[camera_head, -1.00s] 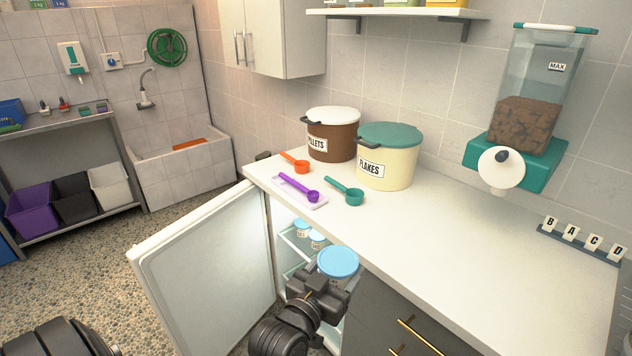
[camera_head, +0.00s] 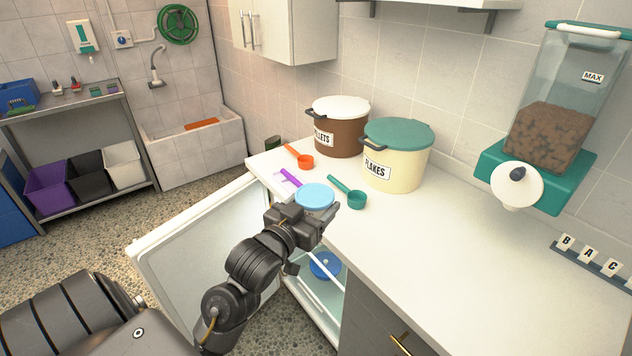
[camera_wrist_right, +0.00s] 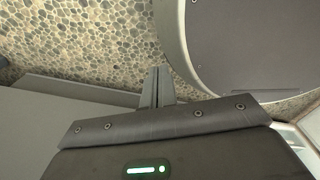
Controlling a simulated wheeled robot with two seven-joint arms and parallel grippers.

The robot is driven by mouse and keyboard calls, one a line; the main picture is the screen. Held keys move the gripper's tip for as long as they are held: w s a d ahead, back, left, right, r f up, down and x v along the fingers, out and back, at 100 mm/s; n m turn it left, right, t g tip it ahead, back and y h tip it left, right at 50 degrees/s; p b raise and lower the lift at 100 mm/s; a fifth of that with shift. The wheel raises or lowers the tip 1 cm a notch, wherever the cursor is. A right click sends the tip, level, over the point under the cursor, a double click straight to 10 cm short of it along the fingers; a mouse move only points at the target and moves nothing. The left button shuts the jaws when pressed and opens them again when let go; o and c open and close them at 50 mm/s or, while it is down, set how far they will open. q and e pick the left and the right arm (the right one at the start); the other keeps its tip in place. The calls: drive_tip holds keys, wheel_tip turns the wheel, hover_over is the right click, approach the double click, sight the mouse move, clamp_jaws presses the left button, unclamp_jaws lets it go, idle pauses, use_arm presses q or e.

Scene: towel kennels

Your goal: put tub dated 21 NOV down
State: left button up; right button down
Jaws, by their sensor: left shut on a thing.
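A tub with a light blue lid (camera_head: 316,196) is held up at the counter's front edge in the head view, above the open fridge. My left gripper (camera_head: 309,216) is shut on it. The gripper hides most of the tub's side, and I cannot read a date on it. My right gripper (camera_wrist_right: 156,86) shows in the right wrist view with its fingers together and nothing between them, over pebbled floor. Another tub with a darker blue lid (camera_head: 324,265) stands inside the fridge, below the held tub.
The white counter (camera_head: 470,275) is clear in front and to the right. Orange (camera_head: 304,161), purple (camera_head: 290,178) and teal (camera_head: 355,199) scoops lie close by the held tub. The PELLETS (camera_head: 340,127) and FLAKES (camera_head: 396,155) bins stand behind. The fridge door (camera_head: 190,255) stands open.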

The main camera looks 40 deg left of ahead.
use_arm(q)
drive_tip(key=shift+w+a+f, duration=0.1)
drive_tip(key=shift+w+f, duration=0.25)
drive_tip(key=shift+w, duration=0.4)
drive_tip(key=w+f, duration=0.2)
drive_tip(key=w, duration=0.1)
drive_tip(key=w+a+f, duration=0.1)
drive_tip(key=w+f, duration=0.2)
drive_tip(key=w, duration=0.1)
drive_tip(key=w+a+f+p, duration=0.1)
drive_tip(key=w+f, duration=0.2)
drive_tip(key=w, duration=0.1)
drive_tip(key=shift+w, duration=0.1)
drive_tip(key=shift+w+a+f, duration=0.15)
drive_tip(key=shift+w+f, duration=0.35)
drive_tip(key=shift+f, duration=0.15)
wheel_tip(320, 180, down, 2)
drive_tip(key=shift+f+p, duration=0.2)
drive_tip(key=shift+p, duration=0.25)
drive_tip(key=shift+f, duration=0.3)
use_arm(e)
drive_tip(key=shift+w+d+r, duration=0.15)
drive_tip(key=shift+r, duration=0.35)
drive_tip(key=shift+w+d+r, duration=0.1)
drive_tip(key=shift+d+r, duration=0.05)
drive_tip(key=shift+r, duration=0.3)
use_arm(q)
drive_tip(key=shift+f, duration=0.1)
use_arm(e)
drive_tip(key=shift+f, duration=0.1)
